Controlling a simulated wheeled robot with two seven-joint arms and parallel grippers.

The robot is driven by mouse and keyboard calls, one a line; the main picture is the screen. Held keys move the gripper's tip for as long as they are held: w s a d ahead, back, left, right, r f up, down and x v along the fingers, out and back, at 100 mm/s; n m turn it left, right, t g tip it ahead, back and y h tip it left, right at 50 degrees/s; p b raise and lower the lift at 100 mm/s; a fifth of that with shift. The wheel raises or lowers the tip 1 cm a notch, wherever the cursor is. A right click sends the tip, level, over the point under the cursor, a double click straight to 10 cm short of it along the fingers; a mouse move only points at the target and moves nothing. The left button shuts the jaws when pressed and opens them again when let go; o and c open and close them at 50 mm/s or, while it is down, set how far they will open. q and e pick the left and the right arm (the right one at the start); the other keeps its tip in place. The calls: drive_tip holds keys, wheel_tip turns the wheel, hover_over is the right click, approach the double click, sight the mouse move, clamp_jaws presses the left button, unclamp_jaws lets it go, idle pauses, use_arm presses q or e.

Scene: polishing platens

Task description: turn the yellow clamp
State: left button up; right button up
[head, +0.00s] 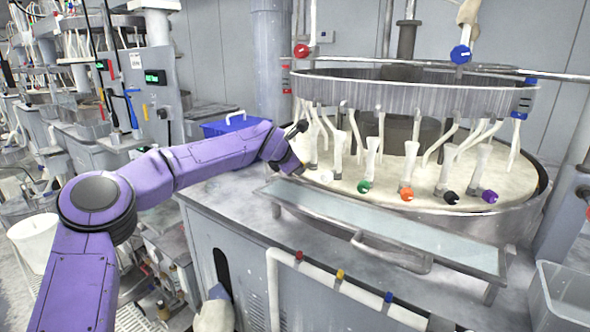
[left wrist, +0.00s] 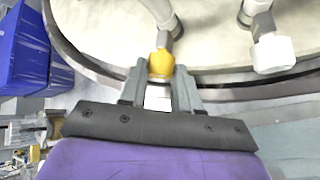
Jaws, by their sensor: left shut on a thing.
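The yellow clamp (left wrist: 161,65) sits at the foot of a pale hose near the platen rim, in the left wrist view. My left gripper (left wrist: 160,88) is shut on it, with one grey finger on each side. In the head view my left gripper (head: 297,168) reaches the left edge of the round platen, and the yellow clamp is mostly hidden there by the gripper. My right gripper is not in view.
A white clamp (head: 326,177) is just right of my gripper; green (head: 363,187), orange (head: 406,194), black (head: 450,197) and purple (head: 489,196) ones follow along the rim. A glass-topped tray (head: 385,222) lies in front. A blue bin (head: 228,124) stands behind my arm.

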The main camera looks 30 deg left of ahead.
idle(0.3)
use_arm(q)
drive_tip(key=o, duration=1)
drive_tip(key=shift+o, duration=0.3)
drive_tip(key=shift+w+f, duration=0.1)
drive_tip(key=b+v, duration=0.2)
drive_tip(key=v, duration=0.8)
drive_tip(key=shift+r+b, duration=0.25)
drive_tip(key=shift+b, duration=0.1)
